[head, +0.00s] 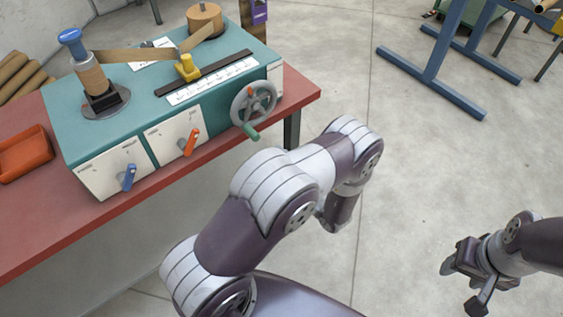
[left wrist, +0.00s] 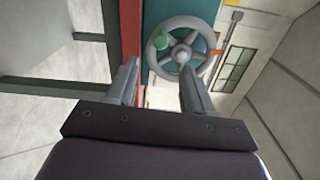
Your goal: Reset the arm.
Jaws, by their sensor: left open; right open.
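My left arm runs from the bottom of the head view up in front of the red bench. Its gripper is hard to make out there. In the left wrist view my left gripper (left wrist: 160,82) is open and empty. Its fingers point towards the grey handwheel (left wrist: 181,45) with a green knob, with no visible contact. The handwheel also shows in the head view (head: 254,103), on the front right of the teal winder (head: 225,57). My right gripper (head: 464,284) is open and empty at the lower right, over bare floor.
The winder stands on a red bench (head: 60,232) with an orange tray (head: 24,153) at the left. Blue (head: 128,177) and orange (head: 190,142) levers stick out of its front. Blue metal legs (head: 430,84) stand at the upper right.

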